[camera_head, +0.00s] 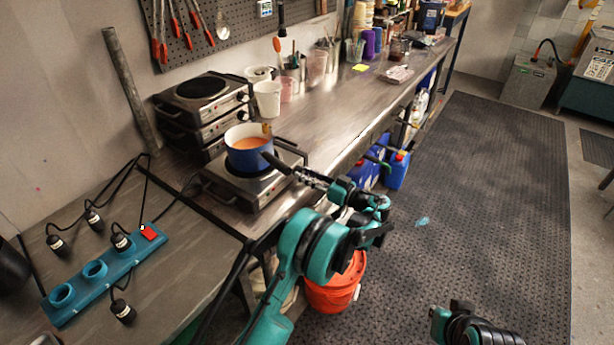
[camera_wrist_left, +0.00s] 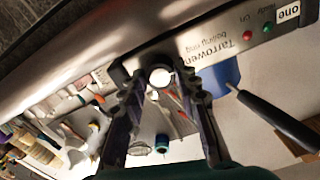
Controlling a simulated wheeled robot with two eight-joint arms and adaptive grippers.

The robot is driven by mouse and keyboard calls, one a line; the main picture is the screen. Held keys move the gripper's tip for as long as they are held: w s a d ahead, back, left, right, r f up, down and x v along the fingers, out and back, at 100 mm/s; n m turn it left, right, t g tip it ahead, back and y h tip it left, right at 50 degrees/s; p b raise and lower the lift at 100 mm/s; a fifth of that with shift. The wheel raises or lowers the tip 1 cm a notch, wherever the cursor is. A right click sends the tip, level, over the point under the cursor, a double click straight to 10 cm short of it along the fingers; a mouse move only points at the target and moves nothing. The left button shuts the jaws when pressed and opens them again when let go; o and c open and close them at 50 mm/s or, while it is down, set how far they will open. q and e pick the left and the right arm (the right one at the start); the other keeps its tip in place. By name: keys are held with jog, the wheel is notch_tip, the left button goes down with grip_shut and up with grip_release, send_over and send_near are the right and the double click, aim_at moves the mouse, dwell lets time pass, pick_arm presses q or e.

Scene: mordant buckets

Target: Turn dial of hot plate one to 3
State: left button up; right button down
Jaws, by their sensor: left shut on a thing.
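Hot plate one (camera_head: 238,190) is a steel boiling ring on the bench; its front panel (camera_wrist_left: 215,48) in the left wrist view carries a "one" label and a red and a green lamp. Its dial (camera_wrist_left: 160,77) has a pale round face in that view. My left gripper (camera_head: 300,174) is at the plate's front, and in the wrist view its two fingers (camera_wrist_left: 162,82) close on either side of the dial. The dial's scale and pointer cannot be read. A blue pot (camera_head: 242,158) with orange liquid stands on the plate. My right gripper does not show.
The pot's dark handle (camera_wrist_left: 278,118) sticks out near my left gripper. Stacked hot plates (camera_head: 203,112) stand behind. A teal power strip (camera_head: 105,278) with plugs lies to the left. An orange bucket (camera_head: 335,291) is on the floor beneath.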

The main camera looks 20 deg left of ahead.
pick_arm(q)
jog(key=m, duration=2)
jog(key=shift+m, duration=0.3)
jog(key=shift+b, duration=0.3)
jog(key=o, duration=1.2)
jog(key=shift+c, duration=0.2)
